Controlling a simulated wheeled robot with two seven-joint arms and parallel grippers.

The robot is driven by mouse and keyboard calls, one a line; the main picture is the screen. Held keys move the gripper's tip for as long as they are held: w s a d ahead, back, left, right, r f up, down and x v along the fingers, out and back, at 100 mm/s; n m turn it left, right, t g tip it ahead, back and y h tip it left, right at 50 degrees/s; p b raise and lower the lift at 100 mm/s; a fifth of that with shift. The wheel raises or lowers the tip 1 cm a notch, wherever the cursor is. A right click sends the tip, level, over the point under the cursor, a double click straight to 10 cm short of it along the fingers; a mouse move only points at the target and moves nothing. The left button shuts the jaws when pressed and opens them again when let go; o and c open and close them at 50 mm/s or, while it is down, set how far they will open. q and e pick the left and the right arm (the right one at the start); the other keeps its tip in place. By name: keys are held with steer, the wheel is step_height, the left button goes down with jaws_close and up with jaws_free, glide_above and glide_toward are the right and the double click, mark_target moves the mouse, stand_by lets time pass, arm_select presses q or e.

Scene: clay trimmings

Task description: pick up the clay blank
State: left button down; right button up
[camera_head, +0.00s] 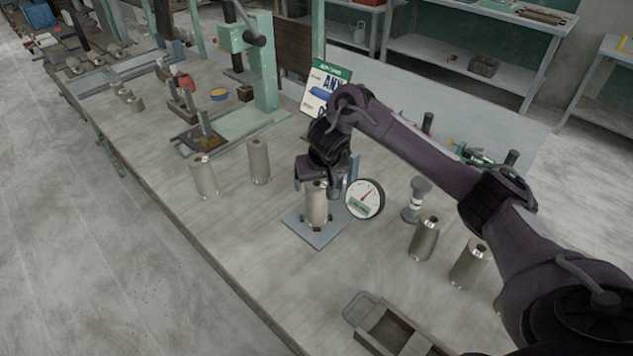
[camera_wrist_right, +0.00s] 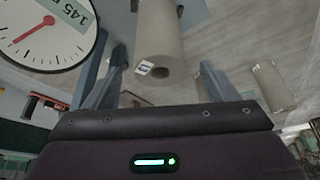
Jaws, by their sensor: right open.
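A grey-tan cylinder with a hole in its end, which looks like the clay blank (camera_head: 317,209), stands upright on a blue-grey plate (camera_head: 300,229) beside a round dial gauge (camera_head: 365,199). My right gripper (camera_head: 320,190) is over its top, pointing down, with open jaws. In the right wrist view the blank (camera_wrist_right: 158,32) shows between the two fingers of the right gripper (camera_wrist_right: 163,62), with gaps on both sides. A small white mark is near its end. The gauge (camera_wrist_right: 45,30) fills that view's upper left corner. My left gripper is out of view.
Similar cylinders stand at left (camera_head: 203,176) and (camera_head: 259,161), and at right (camera_head: 424,239) and (camera_head: 468,264). A knobbed tool (camera_head: 416,200) stands right of the gauge. A tray (camera_head: 362,331) lies at the front; a green press (camera_head: 262,70) stands behind. Bare tabletop lies front left.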

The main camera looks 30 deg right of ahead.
mark_target(316, 202)
steer(key=shift+s+a+f+b, duration=0.2)
steer(key=shift+a+f+b, duration=0.15)
steer(key=shift+a+f, duration=0.2)
steer(key=shift+d+f, duration=0.3)
steer(key=shift+f, duration=0.4)
steer(key=w+f, duration=0.1)
steer(key=d+f, duration=0.1)
steer(key=shift+w+f+p, duration=0.3)
steer(key=shift+w+f, duration=0.05)
steer(key=shift+f, duration=0.05)
steer(key=shift+w+f, duration=0.3)
steer(key=shift+f, duration=0.15)
steer(key=c, duration=0.9)
steer(key=shift+a+r, duration=0.1)
steer(key=c, duration=0.7)
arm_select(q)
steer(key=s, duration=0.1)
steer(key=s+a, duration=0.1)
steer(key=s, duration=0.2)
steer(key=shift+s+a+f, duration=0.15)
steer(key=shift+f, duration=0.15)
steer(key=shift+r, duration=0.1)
